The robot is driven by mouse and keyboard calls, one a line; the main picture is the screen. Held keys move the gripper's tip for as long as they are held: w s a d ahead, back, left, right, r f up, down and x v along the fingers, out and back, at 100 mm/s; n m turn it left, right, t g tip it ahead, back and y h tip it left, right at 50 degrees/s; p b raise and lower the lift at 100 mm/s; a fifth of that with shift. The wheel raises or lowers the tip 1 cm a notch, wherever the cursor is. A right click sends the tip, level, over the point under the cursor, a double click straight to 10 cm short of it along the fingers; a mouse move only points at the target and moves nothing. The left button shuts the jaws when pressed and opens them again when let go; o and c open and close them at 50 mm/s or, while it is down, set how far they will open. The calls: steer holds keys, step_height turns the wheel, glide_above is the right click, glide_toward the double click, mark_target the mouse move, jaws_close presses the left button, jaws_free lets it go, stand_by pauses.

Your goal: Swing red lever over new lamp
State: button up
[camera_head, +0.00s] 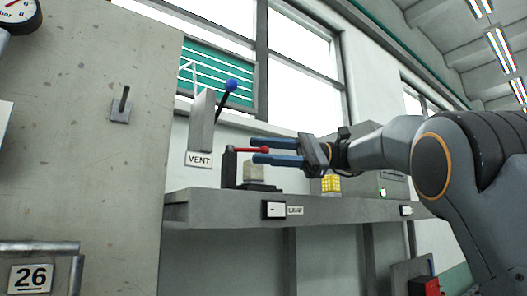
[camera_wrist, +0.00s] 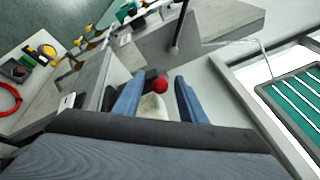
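The red lever (camera_head: 246,150) reaches sideways from a black upright post, with a red ball at its end. My gripper (camera_head: 254,149) is open, with its two blue fingers apart. In the head view one finger is above the ball and one below. In the wrist view the red ball (camera_wrist: 160,84) shows between the fingertips, with a gap on each side. A pale block (camera_head: 254,171), perhaps the lamp, stands on a black base below the lever. It also shows in the wrist view as a pale shape (camera_wrist: 152,107), partly hidden by my gripper.
A grey shelf (camera_head: 230,209) carries the fixture and a LAMP label (camera_head: 295,210). A blue-balled lever (camera_head: 231,86) rises by a grey plate above the VENT sign (camera_head: 199,160). A yellow gridded block (camera_head: 331,183) and a grey box (camera_head: 365,160) stand to the right.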

steer(key=b+v, duration=0.1)
steer(key=v, duration=0.4)
steer(key=shift+w+d+f+b, duration=0.1)
steer(key=shift+w+d+b, duration=0.1)
steer(key=shift+d+b, duration=0.15)
steer(key=shift+w+d+b, duration=0.25)
steer(key=shift+d+b, duration=0.3)
steer(key=shift+b, duration=0.2)
steer(key=shift+d+b, duration=0.3)
steer(key=shift+d, duration=0.15)
